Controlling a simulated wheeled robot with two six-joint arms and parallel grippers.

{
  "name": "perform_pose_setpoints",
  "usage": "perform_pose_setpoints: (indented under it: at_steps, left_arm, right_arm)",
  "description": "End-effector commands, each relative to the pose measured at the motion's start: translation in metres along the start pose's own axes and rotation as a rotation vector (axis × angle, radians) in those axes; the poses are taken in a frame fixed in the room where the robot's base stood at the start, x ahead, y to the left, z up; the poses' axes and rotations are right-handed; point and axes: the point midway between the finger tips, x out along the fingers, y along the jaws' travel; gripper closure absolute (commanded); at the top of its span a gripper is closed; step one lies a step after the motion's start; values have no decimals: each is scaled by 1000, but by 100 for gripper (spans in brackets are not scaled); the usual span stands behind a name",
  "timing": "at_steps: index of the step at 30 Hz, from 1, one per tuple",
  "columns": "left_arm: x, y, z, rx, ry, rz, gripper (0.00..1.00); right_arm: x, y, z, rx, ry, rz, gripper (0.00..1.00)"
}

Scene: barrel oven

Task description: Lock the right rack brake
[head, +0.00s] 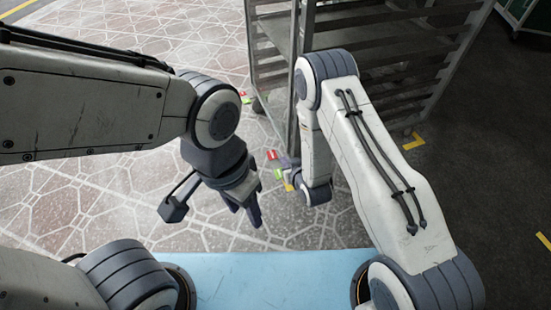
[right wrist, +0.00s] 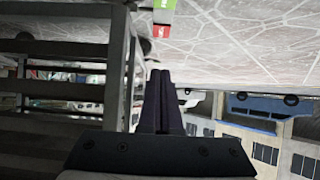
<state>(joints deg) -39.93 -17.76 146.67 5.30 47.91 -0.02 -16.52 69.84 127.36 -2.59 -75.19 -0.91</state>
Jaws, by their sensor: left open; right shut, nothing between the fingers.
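The wheeled rack (head: 400,60) stands at the top right of the head view. The right rack brake (head: 275,164) has red and green parts, low at the rack's near corner and partly hidden by my right arm. My right gripper (head: 283,162) is close beside it, mostly hidden there; I cannot tell if they touch. In the right wrist view my right gripper (right wrist: 158,75) is shut and empty, beside a rack post. A red and green brake (right wrist: 163,18) shows beyond its tips; I cannot tell which one. My left gripper (head: 246,208) is open and empty above the floor.
Another red and green brake (head: 245,97) is at the rack's left caster (head: 258,104). Tiled floor (head: 120,195) lies open left of the rack. Yellow tape (head: 414,141) marks the dark floor at the right.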

Motion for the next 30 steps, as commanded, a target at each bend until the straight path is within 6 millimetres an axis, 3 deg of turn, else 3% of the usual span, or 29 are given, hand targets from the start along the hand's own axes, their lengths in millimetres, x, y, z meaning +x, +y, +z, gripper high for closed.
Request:
perform_pose_setpoints:
  at_steps: [5, 18, 22, 30]
  left_arm:
    - [11, -1, 1, 0, 0, 0, 50]
    - [71, -5, 4, 0, 0, 0, 50]
    - [84, -6, 5, 0, 0, 0, 50]
    - [96, -7, 5, 0, 0, 0, 50]
  right_arm:
    - [15, 0, 2, -1, 4, 0, 100]
    - [108, 0, 5, 0, 5, 0, 100]
    - [118, 0, 20, 0, -1, 0, 100]
    - [128, 0, 28, 0, 0, 0, 100]
